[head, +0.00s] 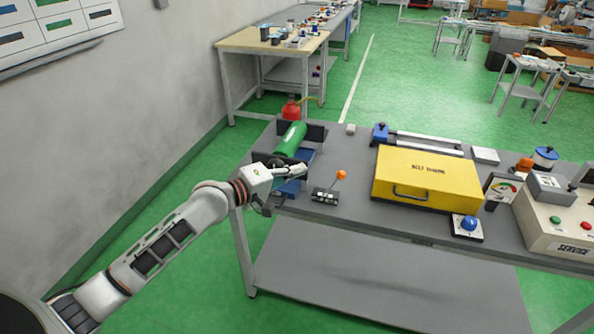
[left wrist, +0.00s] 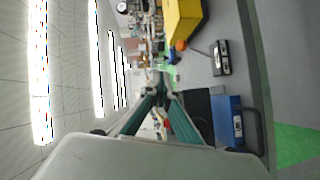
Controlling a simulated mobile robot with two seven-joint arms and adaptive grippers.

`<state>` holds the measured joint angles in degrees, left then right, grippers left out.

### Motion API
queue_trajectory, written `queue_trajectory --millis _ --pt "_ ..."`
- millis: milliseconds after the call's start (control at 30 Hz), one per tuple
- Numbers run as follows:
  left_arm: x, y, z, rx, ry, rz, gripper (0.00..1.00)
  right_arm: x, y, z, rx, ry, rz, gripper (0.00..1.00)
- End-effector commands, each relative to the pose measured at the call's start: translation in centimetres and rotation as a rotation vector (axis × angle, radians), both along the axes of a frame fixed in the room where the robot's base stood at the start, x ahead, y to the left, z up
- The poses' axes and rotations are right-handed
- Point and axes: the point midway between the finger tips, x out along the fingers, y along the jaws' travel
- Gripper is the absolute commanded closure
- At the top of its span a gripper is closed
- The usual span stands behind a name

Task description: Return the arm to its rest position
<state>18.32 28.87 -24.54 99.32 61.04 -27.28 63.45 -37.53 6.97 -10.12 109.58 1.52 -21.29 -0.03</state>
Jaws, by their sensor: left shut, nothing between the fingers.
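My left arm (head: 165,245) comes in from the left in the head view and reaches to the left end of the grey workbench. My left gripper (head: 297,171) is above the bench's near left corner, shut and empty. It is in front of a green cylinder (head: 290,138) that lies tilted in a dark holder with a blue part. In the left wrist view the gripper's fingers (left wrist: 161,88) meet at their tips, with the blue part (left wrist: 228,118) beside them. My right gripper is in neither view.
On the workbench (head: 340,215) stand a lever with an orange knob (head: 341,175), a yellow case (head: 427,180), a blue button (head: 469,223) and a service box (head: 550,225). A red container (head: 291,110) is behind the cylinder. The left wall is near; green floor is open left of the bench.

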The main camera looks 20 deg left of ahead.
Motion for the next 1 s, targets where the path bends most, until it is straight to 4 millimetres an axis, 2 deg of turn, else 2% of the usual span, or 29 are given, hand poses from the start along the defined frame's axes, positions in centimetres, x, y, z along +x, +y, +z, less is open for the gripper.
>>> queue_trajectory --millis 367,467,567,667,800,867,1000 --pt "0.0 0.0 -0.1 0.002 0.000 0.000 1.00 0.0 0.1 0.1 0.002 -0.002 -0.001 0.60" --pt "-0.7 -0.2 -1.5 0.032 -0.006 0.002 1.00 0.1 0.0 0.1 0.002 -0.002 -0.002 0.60" --pt "-2.5 -0.4 -4.7 0.118 -0.029 0.006 1.00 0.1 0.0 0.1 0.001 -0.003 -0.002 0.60" --pt "-5.6 -0.5 -9.2 0.262 -0.064 0.010 1.00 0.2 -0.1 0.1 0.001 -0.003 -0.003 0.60" --pt "-11.0 -0.2 -15.7 0.510 -0.113 0.003 1.00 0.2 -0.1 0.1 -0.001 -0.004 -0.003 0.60" --pt "-13.5 0.2 -18.1 0.618 -0.130 -0.005 1.00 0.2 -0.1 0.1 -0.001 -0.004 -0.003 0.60" --pt "-20.1 1.2 -23.4 0.882 -0.154 -0.052 1.00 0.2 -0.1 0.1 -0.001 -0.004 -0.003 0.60"
